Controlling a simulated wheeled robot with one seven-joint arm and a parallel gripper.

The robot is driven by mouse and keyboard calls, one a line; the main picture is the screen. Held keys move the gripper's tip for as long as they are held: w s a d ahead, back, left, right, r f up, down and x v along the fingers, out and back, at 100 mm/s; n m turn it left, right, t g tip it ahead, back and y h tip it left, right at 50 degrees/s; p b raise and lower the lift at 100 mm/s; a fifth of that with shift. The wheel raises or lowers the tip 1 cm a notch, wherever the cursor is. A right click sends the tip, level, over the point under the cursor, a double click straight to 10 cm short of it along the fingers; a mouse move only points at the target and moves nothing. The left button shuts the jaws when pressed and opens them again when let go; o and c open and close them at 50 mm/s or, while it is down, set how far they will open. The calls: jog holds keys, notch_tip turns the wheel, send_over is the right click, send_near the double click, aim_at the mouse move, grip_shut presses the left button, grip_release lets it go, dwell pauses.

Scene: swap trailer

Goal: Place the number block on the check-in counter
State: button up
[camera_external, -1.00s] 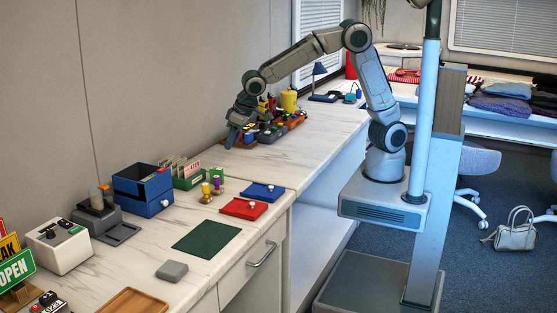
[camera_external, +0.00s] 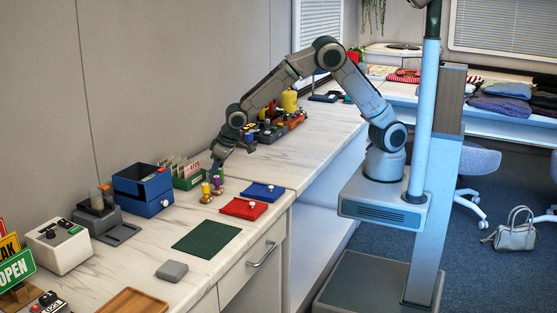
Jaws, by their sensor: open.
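My gripper (camera_external: 215,168) is at the end of my lowered arm, over the counter, just behind or beside the small coloured stampers (camera_external: 211,187). It is open; its fingers are small and partly hidden, and I see nothing between them. The marble-topped counter (camera_external: 150,255) runs along the wall. A green mat (camera_external: 206,238) lies on the counter.
A blue pad (camera_external: 262,191) and a red pad (camera_external: 243,208) lie near the stampers. A blue drawer box (camera_external: 143,189), a green card box (camera_external: 187,177) and a white device (camera_external: 59,246) stand along the wall. A grey block (camera_external: 172,271) and wooden tray (camera_external: 133,301) lie in front.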

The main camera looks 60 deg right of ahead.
jog(key=shift+x, duration=1.2)
grip_shut()
jog(key=shift+r, duration=0.5)
jog(key=r, duration=0.2)
jog(key=d+r, duration=0.1)
jog(key=shift+r, duration=0.4)
jog(key=d+r, duration=0.6)
jog(key=d, duration=0.5)
jog(key=s+d+f+p, duration=0.1)
jog(key=d+f+p, duration=0.1)
jog(key=d, duration=0.5)
jog(key=s+d+f+m+p, duration=0.1)
jog(key=d+f+p, duration=0.1)
jog(key=d, duration=0.5)
jog(key=s+d+f+m+h+p, duration=0.1)
jog(key=s+d+f+p, duration=0.1)
jog(key=d, duration=0.4)
jog(key=shift+d, duration=0.4)
